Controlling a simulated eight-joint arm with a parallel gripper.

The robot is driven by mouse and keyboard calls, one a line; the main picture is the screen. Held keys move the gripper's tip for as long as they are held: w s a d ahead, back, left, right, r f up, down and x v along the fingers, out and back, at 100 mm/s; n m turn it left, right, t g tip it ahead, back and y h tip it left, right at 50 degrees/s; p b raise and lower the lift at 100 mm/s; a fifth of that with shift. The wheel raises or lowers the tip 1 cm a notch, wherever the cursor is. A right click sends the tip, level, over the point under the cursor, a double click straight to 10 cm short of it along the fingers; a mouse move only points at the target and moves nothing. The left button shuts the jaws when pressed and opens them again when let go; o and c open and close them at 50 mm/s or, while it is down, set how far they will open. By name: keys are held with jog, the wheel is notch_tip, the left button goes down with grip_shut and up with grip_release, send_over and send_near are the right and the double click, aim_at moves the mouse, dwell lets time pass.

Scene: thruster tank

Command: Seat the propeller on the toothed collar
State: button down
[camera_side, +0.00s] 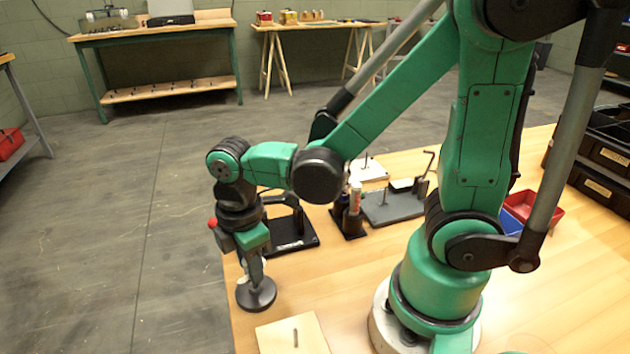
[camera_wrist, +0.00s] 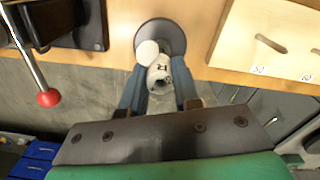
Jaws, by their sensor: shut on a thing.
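In the wrist view my gripper (camera_wrist: 159,88) has its two blue fingers closed around a pale grey-white piece (camera_wrist: 158,72) with a dark letter-like mark and a hole in its near end. I take this piece to be the propeller; a round white lobe (camera_wrist: 147,50) shows at its upper left. Just beyond it is a dark grey round disc (camera_wrist: 170,32). In the side view my gripper (camera_side: 256,272) points down over this dark round base (camera_side: 257,296) at the table's left edge. The fingers hide most of the piece there. I cannot make out the collar's teeth, or whether piece and base touch.
A black fixture (camera_side: 292,236) stands behind the gripper; a rod with a red knob (camera_wrist: 48,98) shows beside it in the wrist view. A slotted wooden board (camera_side: 290,336) lies in front. A bottle holder (camera_side: 350,222) and grey plate (camera_side: 392,207) stand farther back. The table's middle is clear.

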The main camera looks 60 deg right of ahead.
jog(key=shift+f, duration=0.35)
dwell(0.3)
jog(key=shift+f, duration=0.5)
jog(key=shift+f, duration=0.35)
dwell(0.4)
jog(key=c, duration=0.6)
grip_release()
jog(key=shift+o, duration=0.2)
jog(key=shift+r, duration=4.8)
